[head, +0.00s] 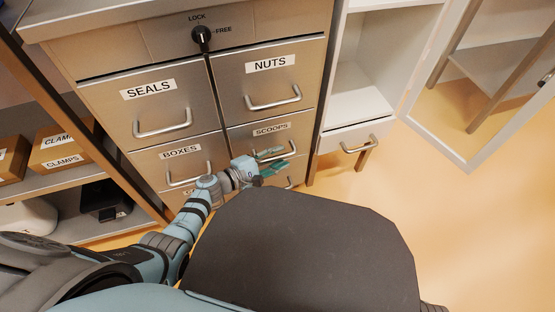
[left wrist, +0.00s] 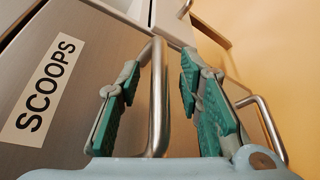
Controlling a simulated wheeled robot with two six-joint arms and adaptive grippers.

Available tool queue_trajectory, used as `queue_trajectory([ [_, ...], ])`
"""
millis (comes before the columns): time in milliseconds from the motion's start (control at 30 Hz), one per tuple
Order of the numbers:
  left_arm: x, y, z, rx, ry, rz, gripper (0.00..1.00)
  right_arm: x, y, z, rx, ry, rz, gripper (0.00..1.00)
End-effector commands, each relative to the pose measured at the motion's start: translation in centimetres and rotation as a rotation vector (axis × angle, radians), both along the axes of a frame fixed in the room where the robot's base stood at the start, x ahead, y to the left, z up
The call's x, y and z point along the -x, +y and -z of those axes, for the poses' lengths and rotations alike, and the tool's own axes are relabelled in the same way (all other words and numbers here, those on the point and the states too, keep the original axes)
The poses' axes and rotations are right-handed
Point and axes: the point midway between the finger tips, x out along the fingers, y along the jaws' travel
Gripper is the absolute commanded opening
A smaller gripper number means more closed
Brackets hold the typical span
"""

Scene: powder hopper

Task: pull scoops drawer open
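The scoops drawer (head: 244,136) is in the right column of the metal cabinet, below the nuts drawer. Its front looks flush with its neighbours. Its label and front (left wrist: 85,30) show at the left in the left wrist view. Its bar handle (left wrist: 157,100) runs between the two green finger pads of my left gripper (left wrist: 159,68), with a visible gap on each side. The gripper is open around the handle. In the head view, my left gripper (head: 276,158) is in front of the drawer and covers most of the handle. My right gripper is not in view.
The nuts drawer (head: 286,72), seals drawer (head: 170,88) and boxes drawer (head: 165,160) look shut. A lock knob (head: 201,36) is above. A lower handle (left wrist: 268,130) is close to the gripper. A white cabinet (head: 350,138) stands at right; the floor (head: 480,220) there is clear.

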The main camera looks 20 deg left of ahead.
Motion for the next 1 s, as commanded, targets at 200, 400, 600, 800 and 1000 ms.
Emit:
queue_trajectory([
  [200,-0.22,-0.21,0.03,-0.001,0.0,0.001,0.33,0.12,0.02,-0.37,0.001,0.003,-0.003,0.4],
  [400,-0.19,-0.17,0.02,-0.001,0.0,0.001,0.12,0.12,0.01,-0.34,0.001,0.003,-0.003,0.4],
  [600,-0.19,-0.16,0.03,-0.001,0.0,0.001,0.0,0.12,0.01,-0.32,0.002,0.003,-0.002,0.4],
  [800,-0.16,-0.17,0.03,-0.001,0.0,0.001,0.0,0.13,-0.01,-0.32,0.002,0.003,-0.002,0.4],
  [1000,0.56,-0.54,-0.01,0.0,0.001,-0.002,0.0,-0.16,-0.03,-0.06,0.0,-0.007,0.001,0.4],
])
